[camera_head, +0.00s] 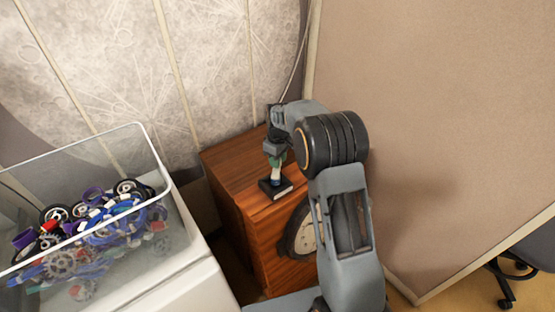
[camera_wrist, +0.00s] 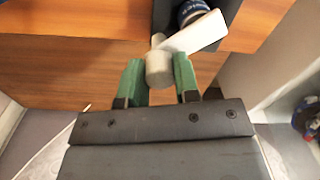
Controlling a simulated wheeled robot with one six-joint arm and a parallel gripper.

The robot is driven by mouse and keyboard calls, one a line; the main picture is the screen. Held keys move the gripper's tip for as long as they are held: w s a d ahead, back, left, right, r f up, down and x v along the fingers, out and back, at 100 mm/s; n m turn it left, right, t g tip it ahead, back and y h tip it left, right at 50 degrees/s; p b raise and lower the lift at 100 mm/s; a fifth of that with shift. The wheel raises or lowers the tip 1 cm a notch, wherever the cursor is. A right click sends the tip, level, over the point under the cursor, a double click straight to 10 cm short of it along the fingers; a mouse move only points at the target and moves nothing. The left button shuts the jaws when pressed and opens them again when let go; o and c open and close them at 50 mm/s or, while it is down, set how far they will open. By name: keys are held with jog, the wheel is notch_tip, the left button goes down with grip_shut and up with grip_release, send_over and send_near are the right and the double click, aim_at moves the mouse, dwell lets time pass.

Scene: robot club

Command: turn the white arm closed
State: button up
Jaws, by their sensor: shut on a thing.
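The white arm (camera_wrist: 193,35) shows in the wrist view as a flat white lever with a pale, rounded end. It slants down to the left from a dark blue round part (camera_wrist: 192,12) on a black base. My gripper (camera_wrist: 158,75) has its green fingers on either side of the pale end and is shut on it. In the head view, a small fixture with a black base (camera_head: 276,189) stands upright on the wooden cabinet. My gripper (camera_head: 274,160) reaches down over its top and hides most of the white arm there.
The wooden cabinet (camera_head: 228,167) stands against the wall, with a round dial (camera_head: 303,236) on its front. A clear bin (camera_head: 150,147) of wheels and coloured parts is at the left. A tan partition (camera_head: 440,120) is close on the right. The cabinet top around the fixture is clear.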

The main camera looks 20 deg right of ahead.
jog(key=o, duration=0.9)
jog(key=shift+r, duration=0.1)
notch_tip(320, 180, up, 14)
jog(key=shift+d+f, duration=0.1)
jog(key=shift+f, duration=0.1)
jog(key=shift+w, duration=0.15)
jog(key=shift+s+a+f+m+t, duration=0.1)
jog(key=shift+s+f+m+t, duration=0.9)
jog(key=shift+s, duration=3.55)
jog(key=shift+s+a+r+m+t, duration=0.1)
jog(key=shift+s+m+t, duration=0.3)
jog(key=shift+s+m, duration=2.7)
jog(key=shift+s+f+n+t, duration=0.1)
jog(key=shift+s+f+t, duration=0.5)
jog(key=shift+s, duration=5.35)
